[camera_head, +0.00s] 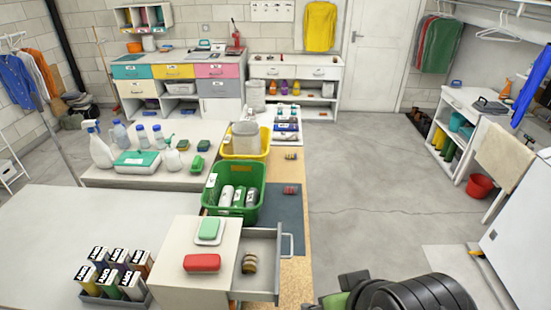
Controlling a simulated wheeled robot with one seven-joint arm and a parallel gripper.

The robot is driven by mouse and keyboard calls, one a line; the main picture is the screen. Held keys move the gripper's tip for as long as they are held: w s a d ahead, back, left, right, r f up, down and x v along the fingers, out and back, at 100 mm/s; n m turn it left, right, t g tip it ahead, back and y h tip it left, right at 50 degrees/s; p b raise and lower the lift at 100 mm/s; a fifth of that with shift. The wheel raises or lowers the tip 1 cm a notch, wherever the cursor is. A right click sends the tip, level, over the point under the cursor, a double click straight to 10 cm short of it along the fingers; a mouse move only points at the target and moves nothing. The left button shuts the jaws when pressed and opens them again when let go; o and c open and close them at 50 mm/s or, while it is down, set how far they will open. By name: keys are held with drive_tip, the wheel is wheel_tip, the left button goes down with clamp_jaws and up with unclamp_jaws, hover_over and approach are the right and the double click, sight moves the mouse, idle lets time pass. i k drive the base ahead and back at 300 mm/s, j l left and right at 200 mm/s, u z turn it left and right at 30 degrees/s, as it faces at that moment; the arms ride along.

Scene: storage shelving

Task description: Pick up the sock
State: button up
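A small brown, cream and dark striped bundle (249,263), which looks like a rolled sock, lies in an open grey drawer (268,240). The drawer is pulled out to the right from a white cabinet (185,250), with its handle facing right. The inside of the drawer around the bundle is clear. Dark parts of my arm show at the bottom edge, right of the drawer. The fingers of my gripper cannot be made out.
A green basket (234,208) with rolls stands behind the drawer, and a yellow basket (262,141) is farther back. Open floor (370,180) lies to the right.

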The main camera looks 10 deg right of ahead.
sight(294, 156)
drive_tip(key=i+l+u, duration=0.15)
drive_tip(key=l+u, duration=0.25)
drive_tip(key=l, duration=0.15)
drive_tip(key=l+u, duration=0.45)
drive_tip(key=l, duration=0.15)
drive_tip(key=l+u, duration=0.4)
drive_tip(key=l, duration=0.2)
drive_tip(key=k+l+u, duration=0.1)
drive_tip(key=l+u, duration=0.35)
drive_tip(key=l, duration=0.15)
drive_tip(key=k+l+u, duration=0.2)
drive_tip(key=l+u, duration=0.2)
drive_tip(key=l, duration=0.15)
drive_tip(key=i+l+u, duration=0.15)
drive_tip(key=l+u, duration=0.25)
drive_tip(key=l, duration=0.15)
drive_tip(key=l+u, duration=0.35)
drive_tip(key=l, duration=0.2)
drive_tip(key=l+u, duration=0.4)
drive_tip(key=l, duration=0.25)
drive_tip(key=l+u, duration=0.35)
drive_tip(key=l, duration=0.25)
drive_tip(key=l+u, duration=0.3)
drive_tip(key=l, duration=0.15)
